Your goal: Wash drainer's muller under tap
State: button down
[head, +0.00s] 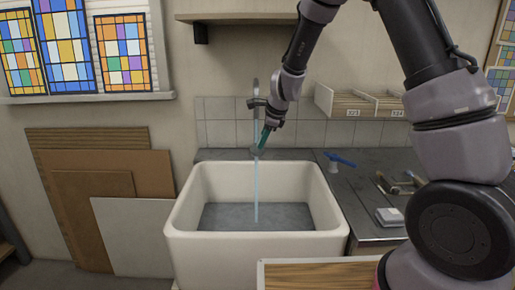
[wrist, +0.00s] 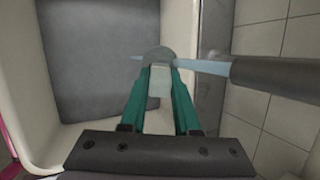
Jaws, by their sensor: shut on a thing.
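My gripper (head: 265,137) is above the white sink, just under the tap (head: 257,103). Its teal fingers (wrist: 160,84) are shut on the pale glass muller. The wrist view shows the muller's grip between the fingers and its round grey foot (wrist: 160,54) beyond the tips. In the head view the muller (head: 257,152) is small and partly covered by the fingers. The tap is running: a thin blue water stream (head: 256,195) falls into the sink (head: 184,226). In the wrist view the stream (wrist: 205,67) meets the muller's foot.
A dark counter (head: 350,198) right of the sink holds a blue-handled item (head: 341,159), several tools (head: 398,184) and a pale box (head: 389,217). A wooden-topped surface (head: 320,277) is in front. Boards (head: 105,195) lean on the left wall. A shelf (head: 240,18) hangs above.

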jog(key=shift+s+a, duration=0.2)
jog(key=shift+a, duration=0.1)
jog(key=shift+w+d, duration=0.1)
jog(key=shift+d, duration=0.05)
jog(key=shift+w+d, duration=0.25)
jog(key=shift+d, duration=0.05)
jog(key=shift+d, duration=0.1)
jog(key=shift+s+d, duration=0.15)
jog(key=shift+s, duration=0.1)
jog(key=s+d, duration=0.4)
jog(key=s, duration=0.2)
jog(key=shift+d, duration=0.15)
dwell(0.4)
dwell(1.2)
